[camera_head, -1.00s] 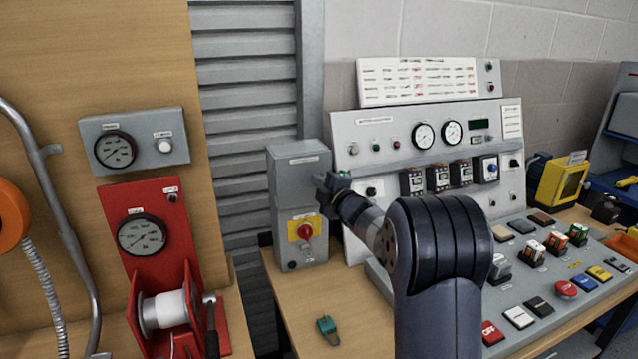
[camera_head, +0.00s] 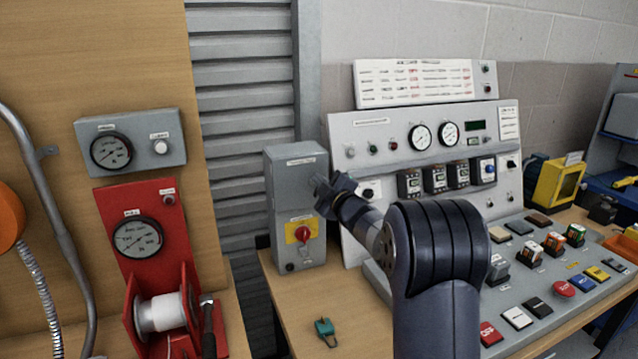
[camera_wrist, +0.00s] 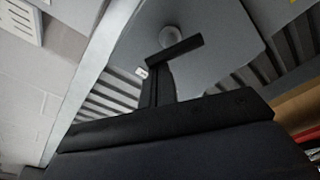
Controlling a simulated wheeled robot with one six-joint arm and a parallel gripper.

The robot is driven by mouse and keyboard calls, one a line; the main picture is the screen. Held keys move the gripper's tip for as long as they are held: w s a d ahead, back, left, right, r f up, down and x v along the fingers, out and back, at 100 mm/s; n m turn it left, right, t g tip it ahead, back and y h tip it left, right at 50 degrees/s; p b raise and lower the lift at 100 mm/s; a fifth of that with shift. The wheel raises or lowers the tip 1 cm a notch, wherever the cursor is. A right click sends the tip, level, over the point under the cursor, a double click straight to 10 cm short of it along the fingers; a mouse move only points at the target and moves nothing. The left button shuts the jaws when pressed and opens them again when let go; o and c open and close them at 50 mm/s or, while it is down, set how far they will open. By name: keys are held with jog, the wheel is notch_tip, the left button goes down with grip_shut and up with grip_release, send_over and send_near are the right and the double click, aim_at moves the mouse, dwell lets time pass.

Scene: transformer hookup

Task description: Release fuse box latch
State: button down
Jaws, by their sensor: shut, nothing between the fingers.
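The grey fuse box (camera_head: 283,180) stands upright on the wooden bench, with a red rotary switch on a yellow plate (camera_head: 302,232) low on its front. My gripper (camera_head: 322,190) is at the upper right side of the box, its fingers shut and empty. In the wrist view, the dark fingers (camera_wrist: 168,70) are together just in front of a round pale knob (camera_wrist: 172,37) on a grey face, which may be the latch. They overlap its lower edge; I cannot tell whether they touch. My gripper and arm hide part of the box's right side in the head view.
A grey control console (camera_head: 425,150) with gauges and switches stands right behind my arm. A teal clip-like item (camera_head: 325,330) lies on the bench front. A red gauge stand with a spool (camera_head: 160,312) is at left. The bench (camera_head: 300,310) below the box is mostly clear.

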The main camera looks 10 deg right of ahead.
jog(key=shift+w+d+f+m+t+h+b, duration=0.15)
jog(key=shift+d+m+t+h+b, duration=0.15)
jog(key=shift+m, duration=1.65)
jog(key=shift+d+f+m+t+h+b, duration=0.15)
jog(key=shift+d+m+h+b, duration=0.25)
jog(key=shift+m, duration=1.5)
jog(key=shift+w+d+f+m+t+h+b, duration=0.15)
jog(key=shift+d+m+t+h, duration=0.2)
jog(key=shift+m, duration=1.6)
jog(key=shift+s+d, duration=0.1)
jog(key=shift+d+f, duration=0.1)
